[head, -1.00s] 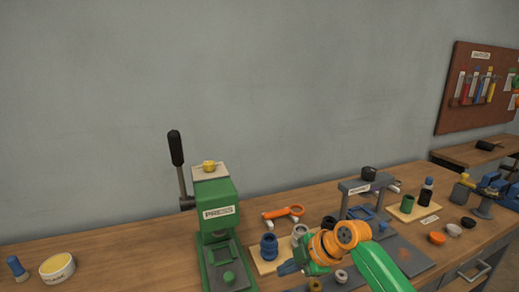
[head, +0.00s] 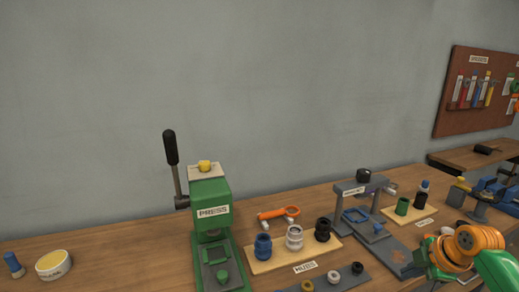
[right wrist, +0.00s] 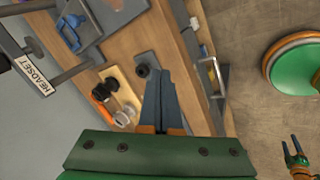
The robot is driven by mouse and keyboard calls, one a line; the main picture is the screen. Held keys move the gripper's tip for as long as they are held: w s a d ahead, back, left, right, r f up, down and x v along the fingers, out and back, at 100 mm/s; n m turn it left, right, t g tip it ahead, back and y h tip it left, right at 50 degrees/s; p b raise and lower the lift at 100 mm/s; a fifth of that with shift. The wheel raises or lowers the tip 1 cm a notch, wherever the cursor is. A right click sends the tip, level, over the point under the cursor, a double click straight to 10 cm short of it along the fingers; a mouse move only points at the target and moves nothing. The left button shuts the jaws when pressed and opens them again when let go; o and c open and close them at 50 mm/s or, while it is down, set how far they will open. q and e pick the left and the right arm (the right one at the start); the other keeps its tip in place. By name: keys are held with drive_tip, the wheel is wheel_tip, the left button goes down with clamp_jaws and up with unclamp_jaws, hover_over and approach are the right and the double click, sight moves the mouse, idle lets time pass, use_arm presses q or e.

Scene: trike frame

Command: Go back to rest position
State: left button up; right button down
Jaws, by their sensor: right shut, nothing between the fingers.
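My right gripper shows at the lower right of the head view (head: 430,264), over the front of the bench. In the right wrist view its two fingers (right wrist: 160,84) lie together, shut and empty, above the bench edge. In the head view its fingertips are hard to make out. A small green and orange part, perhaps my left gripper (right wrist: 297,157), shows at the lower right corner of the right wrist view. The left arm is out of the head view.
The green press (head: 212,190) stands left of centre. A hubs board (head: 270,265), a grey strip (head: 335,282) with several small parts and the headset stand (head: 350,186) lie left of my right arm. The wooden bench (head: 120,240) is mostly clear at left.

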drive_tip(key=s+d+f+m+g+h, duration=0.1)
drive_tip(key=s+d+f+m+h, duration=0.25)
drive_tip(key=s+d+f, duration=0.55)
drive_tip(key=s+d+f+m+g+h, duration=0.1)
drive_tip(key=s+d+f+m+h, duration=0.2)
drive_tip(key=s+d+f+m, duration=0.5)
drive_tip(key=s+d+f+n+h, duration=0.1)
drive_tip(key=s+d+f, duration=0.1)
drive_tip(key=s+d, duration=0.35)
drive_tip(key=s+d+f+g+h, duration=0.1)
drive_tip(key=s+d, duration=0.1)
drive_tip(key=s, duration=0.6)
drive_tip(key=s+d+f+n+h, duration=0.1)
drive_tip(key=s+d+f, duration=0.15)
drive_tip(key=s, duration=0.35)
drive_tip(key=s+a+f+m+g+y, duration=0.1)
drive_tip(key=s+a+f+y, duration=0.15)
drive_tip(key=a+f, duration=0.75)
drive_tip(key=s+a+f+m+y, duration=0.1)
drive_tip(key=s+a+f+y, duration=0.15)
drive_tip(key=a+f, duration=0.7)
drive_tip(key=a+m+y, duration=0.1)
drive_tip(key=a+y, duration=0.3)
drive_tip(key=a, duration=2)
drive_tip(key=shift+a+f+m+g, duration=0.15)
drive_tip(key=shift+a+m+g, duration=0.15)
drive_tip(key=shift+a+m, duration=0.1)
drive_tip(key=shift+s, duration=0.15)
